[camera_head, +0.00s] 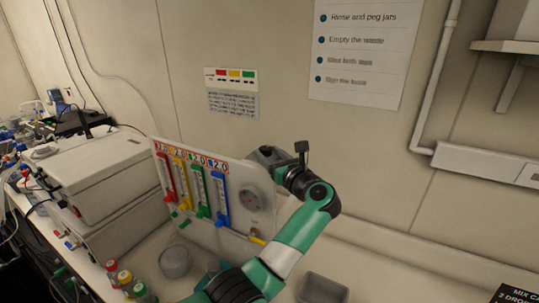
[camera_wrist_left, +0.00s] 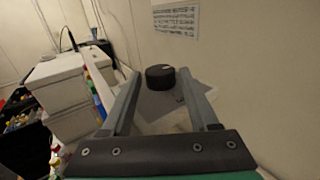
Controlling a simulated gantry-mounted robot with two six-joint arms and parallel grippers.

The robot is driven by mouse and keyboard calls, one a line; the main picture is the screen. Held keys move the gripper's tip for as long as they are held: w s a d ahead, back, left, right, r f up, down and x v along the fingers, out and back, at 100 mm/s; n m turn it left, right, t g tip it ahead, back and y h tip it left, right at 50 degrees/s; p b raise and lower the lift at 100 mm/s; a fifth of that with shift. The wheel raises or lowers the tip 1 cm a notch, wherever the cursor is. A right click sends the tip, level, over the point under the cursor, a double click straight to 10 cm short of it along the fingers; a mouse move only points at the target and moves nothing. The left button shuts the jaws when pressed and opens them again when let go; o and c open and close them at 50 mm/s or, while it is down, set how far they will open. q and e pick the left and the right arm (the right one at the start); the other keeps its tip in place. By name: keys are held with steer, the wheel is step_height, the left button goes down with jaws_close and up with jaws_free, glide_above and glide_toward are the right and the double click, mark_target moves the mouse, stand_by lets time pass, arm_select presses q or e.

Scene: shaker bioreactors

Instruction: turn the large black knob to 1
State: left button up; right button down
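The large black knob (camera_wrist_left: 160,80) shows in the left wrist view, round and dark, on a grey surface. A small light mark is on its top; no number is readable. My left gripper (camera_wrist_left: 159,72) is open, its two grey fingers apart with the knob in line between and just beyond their tips. I cannot tell whether they touch it. In the head view my left gripper (camera_head: 268,156) is behind the upper right corner of the white panel, partly hidden, and the knob cannot be made out there. My right gripper is not in view.
The white panel (camera_head: 236,225) carries several coloured flow tubes and a round gauge (camera_head: 250,199). Large pale boxes (camera_head: 100,165) stand to its left. A grey round container (camera_head: 175,262), several capped bottles (camera_head: 125,280) and a grey tray (camera_head: 323,289) are in front. The wall is close behind.

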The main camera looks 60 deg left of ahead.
arm_select(q)
steer(key=shift+o, duration=0.9)
steer(key=d+b, duration=0.1)
steer(key=d, duration=1)
steer(key=shift+d, duration=0.3)
